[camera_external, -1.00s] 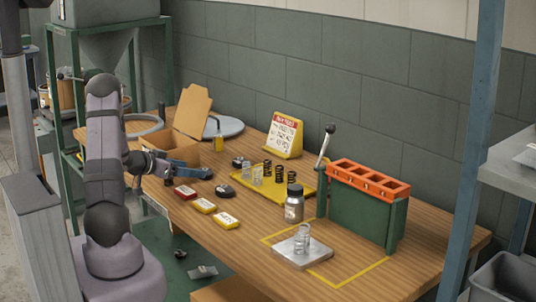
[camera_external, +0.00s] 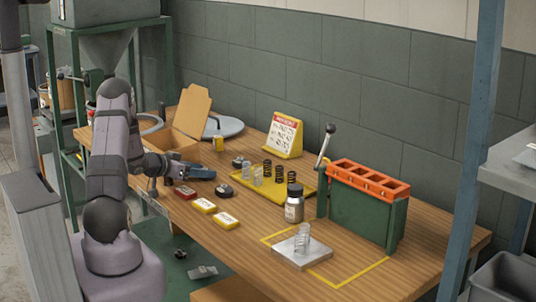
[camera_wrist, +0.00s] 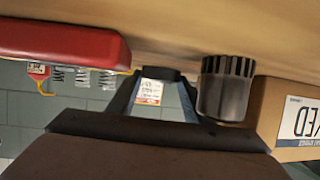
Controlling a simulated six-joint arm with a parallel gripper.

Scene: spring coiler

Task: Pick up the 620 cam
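Which object is the 620 cam I cannot tell, since no such marking is readable. Two small dark round parts, one nearer the front (camera_external: 222,190) and one farther back (camera_external: 238,161), sit on the wooden bench. My gripper (camera_external: 207,173) is low over the bench, pointing right, just behind the red box (camera_external: 185,192). In the wrist view, which appears upside down, my gripper (camera_wrist: 157,78) has a dark shape across its fingertips, so its opening is unclear. A dark knurled cylinder (camera_wrist: 227,92) stands beside the fingers, and the red box (camera_wrist: 65,45) is on the other side.
An open cardboard box (camera_external: 175,148) stands behind my gripper. A yellow tray (camera_external: 275,185) with springs, a bottle (camera_external: 294,206) and the green-and-orange fixture (camera_external: 367,205) are to the right.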

